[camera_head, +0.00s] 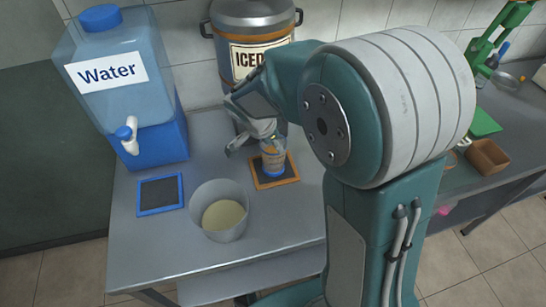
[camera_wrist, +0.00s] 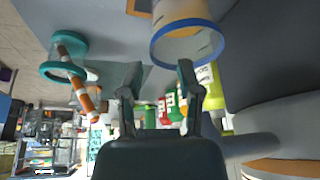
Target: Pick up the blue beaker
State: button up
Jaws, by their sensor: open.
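The blue beaker (camera_head: 273,160), clear with orange markings and a blue base, stands upright on an orange-framed dark mat (camera_head: 289,178). My gripper (camera_head: 250,142) is close to its upper left side, and partly overlaps it in the head view. In the wrist view, a clear vessel with a blue rim (camera_wrist: 188,55), which looks like this beaker, is at the top, beyond the fingertips of my open gripper (camera_wrist: 157,82). Nothing is between the fingers. Whether a finger touches the beaker cannot be told.
A water dispenser (camera_head: 115,85) stands at the back left, and an iced-drink urn (camera_head: 250,25) behind the gripper. A grey pot (camera_head: 220,210) with pale contents and an empty blue-framed mat (camera_head: 160,194) are to the left. A green press (camera_head: 490,45) is at far right.

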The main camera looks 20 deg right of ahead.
aim_at(283, 158)
jog(key=x, duration=0.5)
jog(key=shift+s+f, duration=0.2)
jog(key=shift+f, duration=0.2)
grip_shut()
